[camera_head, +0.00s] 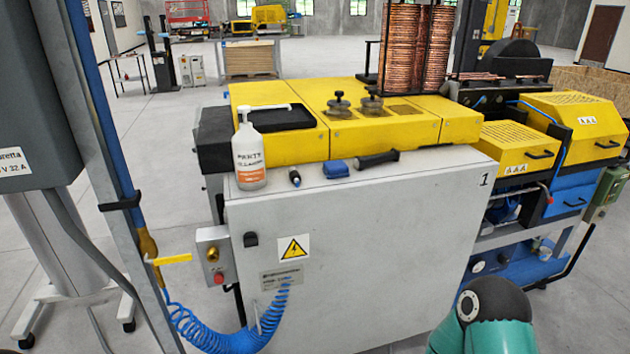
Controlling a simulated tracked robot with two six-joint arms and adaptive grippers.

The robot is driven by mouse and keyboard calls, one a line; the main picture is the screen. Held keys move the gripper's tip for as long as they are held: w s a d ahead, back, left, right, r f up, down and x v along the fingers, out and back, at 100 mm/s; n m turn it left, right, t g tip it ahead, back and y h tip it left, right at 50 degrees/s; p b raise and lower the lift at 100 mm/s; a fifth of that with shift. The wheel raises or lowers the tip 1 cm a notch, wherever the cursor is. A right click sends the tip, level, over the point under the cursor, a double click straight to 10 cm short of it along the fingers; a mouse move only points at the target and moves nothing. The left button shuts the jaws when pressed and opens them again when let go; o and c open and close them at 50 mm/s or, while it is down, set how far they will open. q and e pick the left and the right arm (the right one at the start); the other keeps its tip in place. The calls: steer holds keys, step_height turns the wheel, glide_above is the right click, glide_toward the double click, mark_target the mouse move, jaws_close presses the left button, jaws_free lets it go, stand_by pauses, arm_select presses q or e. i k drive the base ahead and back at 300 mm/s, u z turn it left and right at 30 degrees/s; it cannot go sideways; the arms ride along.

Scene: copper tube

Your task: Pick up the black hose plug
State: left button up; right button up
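Two black items lie on the grey cabinet top (430,165). One is a small dark plug-like piece (295,178) right of the white bottle. The other is a longer black handle-shaped piece (377,159) farther right, lying on its side. I cannot tell for certain which is the black hose plug. Neither is touched by anything of mine. A teal and black link of my arm shows at the bottom right, in front of the cabinet. Neither of my grippers is in view.
A white pump bottle (249,155) and a blue block (336,169) stand on the same top. The yellow machine housing (300,140) rises behind them. A metal post (100,130) and coiled blue hose (215,335) are at the left. The cabinet's right top is clear.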

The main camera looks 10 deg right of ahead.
mark_target(294, 175)
steer(key=u, duration=0.15)
steer(key=i, duration=0.9)
steer(key=z, duration=0.1)
